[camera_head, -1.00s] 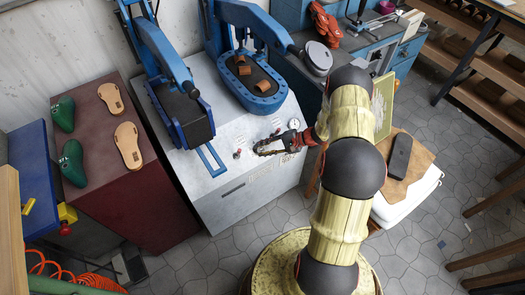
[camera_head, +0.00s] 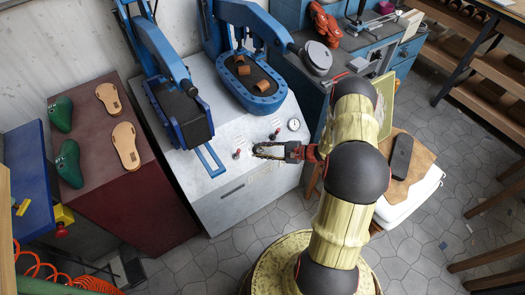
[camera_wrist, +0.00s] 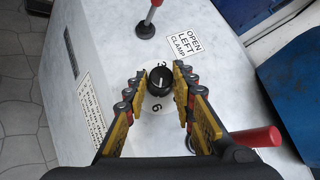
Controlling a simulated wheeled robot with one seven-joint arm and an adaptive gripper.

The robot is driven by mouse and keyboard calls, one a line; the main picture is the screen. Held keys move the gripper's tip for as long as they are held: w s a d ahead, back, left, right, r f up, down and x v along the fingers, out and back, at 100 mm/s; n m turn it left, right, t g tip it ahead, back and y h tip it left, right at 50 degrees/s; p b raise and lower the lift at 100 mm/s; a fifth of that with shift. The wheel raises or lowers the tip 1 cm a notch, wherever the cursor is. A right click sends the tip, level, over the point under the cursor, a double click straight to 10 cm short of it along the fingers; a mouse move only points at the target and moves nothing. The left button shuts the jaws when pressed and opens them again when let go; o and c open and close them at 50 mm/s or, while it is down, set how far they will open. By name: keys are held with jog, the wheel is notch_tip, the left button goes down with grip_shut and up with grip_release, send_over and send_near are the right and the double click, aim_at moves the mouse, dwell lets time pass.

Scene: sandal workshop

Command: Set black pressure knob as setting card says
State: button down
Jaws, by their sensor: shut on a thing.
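The black pressure knob (camera_wrist: 156,82) sits on the pale top of the press cabinet (camera_head: 228,192), between my jaws in the wrist view. It has a small pale mark, and printed digits show above and below it, partly covered. My gripper (camera_wrist: 158,77) is shut on the knob. In the head view my gripper (camera_head: 259,150) reaches left over the cabinet top and hides the knob. A label reading "OPEN LEFT CLAMP" (camera_wrist: 187,43) lies near the knob. A longer printed label (camera_wrist: 90,115) is too small to read. I cannot pick out the setting card.
Red-tipped levers stand on both sides of the knob, one up (camera_wrist: 150,17) and one lower right (camera_wrist: 256,137) in the wrist view. Blue presses (camera_head: 252,85) stand behind. A maroon cabinet (camera_head: 125,192) is at left.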

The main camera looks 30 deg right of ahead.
jog(key=c, duration=1.5)
grip_release()
jog(key=v, duration=1.2)
